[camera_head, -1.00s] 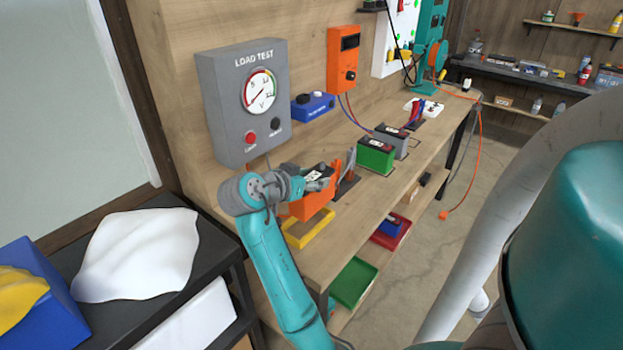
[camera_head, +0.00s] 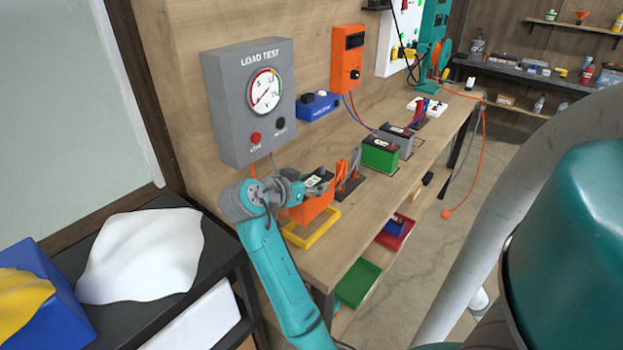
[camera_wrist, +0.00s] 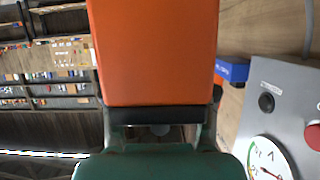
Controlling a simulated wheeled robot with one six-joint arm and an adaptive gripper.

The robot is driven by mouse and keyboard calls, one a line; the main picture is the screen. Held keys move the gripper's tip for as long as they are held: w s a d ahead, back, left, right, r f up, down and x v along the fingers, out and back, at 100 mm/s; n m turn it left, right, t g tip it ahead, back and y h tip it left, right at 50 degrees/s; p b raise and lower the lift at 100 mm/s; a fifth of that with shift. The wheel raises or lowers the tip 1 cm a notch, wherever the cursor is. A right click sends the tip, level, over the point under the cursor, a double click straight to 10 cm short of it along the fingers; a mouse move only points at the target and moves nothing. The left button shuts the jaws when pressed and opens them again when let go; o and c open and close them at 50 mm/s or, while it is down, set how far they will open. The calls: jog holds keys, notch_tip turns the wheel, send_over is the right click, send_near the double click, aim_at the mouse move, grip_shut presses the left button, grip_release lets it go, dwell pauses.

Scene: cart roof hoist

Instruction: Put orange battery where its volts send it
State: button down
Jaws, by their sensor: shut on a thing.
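My gripper (camera_head: 310,187) is shut on the orange battery (camera_head: 312,207). In the wrist view the battery (camera_wrist: 155,50) fills the top middle, just beyond the jaws. In the head view it is upright over or just behind the yellow frame (camera_head: 312,231) at the near end of the bench. I cannot tell whether it touches the bench. The grey LOAD TEST box (camera_head: 225,120) with its dial (camera_head: 265,91) is on the wall behind. Orange-handled clamps (camera_head: 348,170) stand on a dark pad right of the battery. The orange meter (camera_head: 347,62) hangs further right.
A green battery (camera_head: 380,153) and a grey one (camera_head: 397,138) stand further along the wooden bench (camera_head: 345,232). A green tray (camera_head: 357,284) and a red tray (camera_head: 396,236) holding a blue battery (camera_head: 395,225) are below.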

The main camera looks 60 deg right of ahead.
aim_at(296, 209)
jog(key=shift+f, duration=1.4)
jog(key=shift+f, duration=1.7)
dwell(1.2)
jog(key=shift+c, duration=1.7)
grip_release()
jog(key=shift+o, duration=0.4)
jog(key=shift+f, duration=0.15)
jog(key=v, duration=1.2)
jog(key=shift+s, duration=0.1)
